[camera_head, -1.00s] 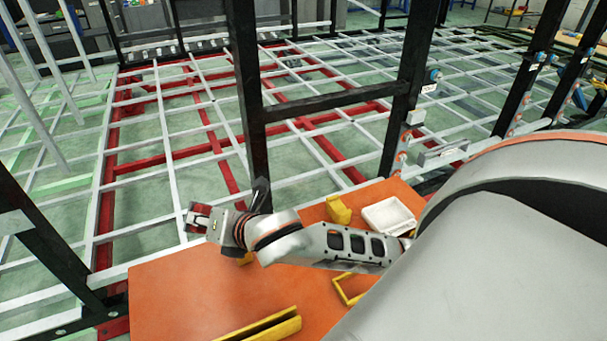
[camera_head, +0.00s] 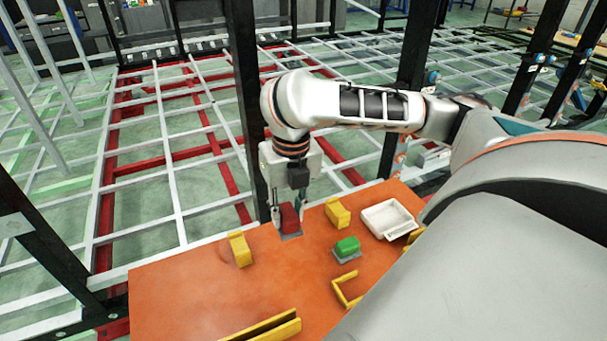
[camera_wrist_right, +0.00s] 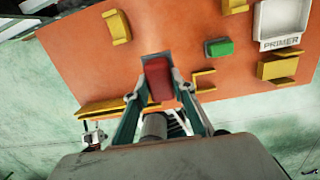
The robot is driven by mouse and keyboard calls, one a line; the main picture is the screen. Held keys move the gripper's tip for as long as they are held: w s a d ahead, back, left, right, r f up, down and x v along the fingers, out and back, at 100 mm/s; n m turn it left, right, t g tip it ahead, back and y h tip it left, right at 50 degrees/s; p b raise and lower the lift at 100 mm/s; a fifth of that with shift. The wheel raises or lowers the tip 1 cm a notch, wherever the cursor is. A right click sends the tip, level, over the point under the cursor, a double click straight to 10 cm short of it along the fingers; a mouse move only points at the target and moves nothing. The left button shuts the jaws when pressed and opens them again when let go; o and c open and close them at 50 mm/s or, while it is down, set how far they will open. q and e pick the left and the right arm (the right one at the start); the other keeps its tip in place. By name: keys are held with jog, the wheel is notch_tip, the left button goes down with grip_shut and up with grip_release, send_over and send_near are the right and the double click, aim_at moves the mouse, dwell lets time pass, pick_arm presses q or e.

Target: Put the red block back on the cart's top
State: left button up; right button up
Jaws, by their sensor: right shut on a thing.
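The red block (camera_head: 290,217) is between the fingers of my right gripper (camera_head: 289,211), at the far edge of the orange cart top (camera_head: 190,290). The gripper points down and is shut on the block. A grey patch (camera_head: 291,236) shows under the block; I cannot tell whether the block touches it or hangs just above. The right wrist view also shows the red block (camera_wrist_right: 158,78) between the two fingertips (camera_wrist_right: 157,92), over the orange top (camera_wrist_right: 85,60). My left gripper is not in view.
On the cart top are yellow blocks (camera_head: 240,249) (camera_head: 338,212), a green block (camera_head: 347,246) on a grey patch, a white tray (camera_head: 388,219) and yellow brackets (camera_head: 345,288). A black post (camera_head: 247,100) stands close behind the gripper.

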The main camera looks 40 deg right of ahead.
jog(key=shift+s+d+r+g, duration=0.4)
jog(key=shift+s+d+r, duration=0.5)
jog(key=shift+s+d, duration=0.25)
jog(key=shift+o, duration=0.2)
notch_tip(320, 180, down, 20)
jog(key=shift+r, duration=0.15)
jog(key=o, duration=0.9)
jog(key=shift+o, duration=0.2)
notch_tip(320, 180, up, 12)
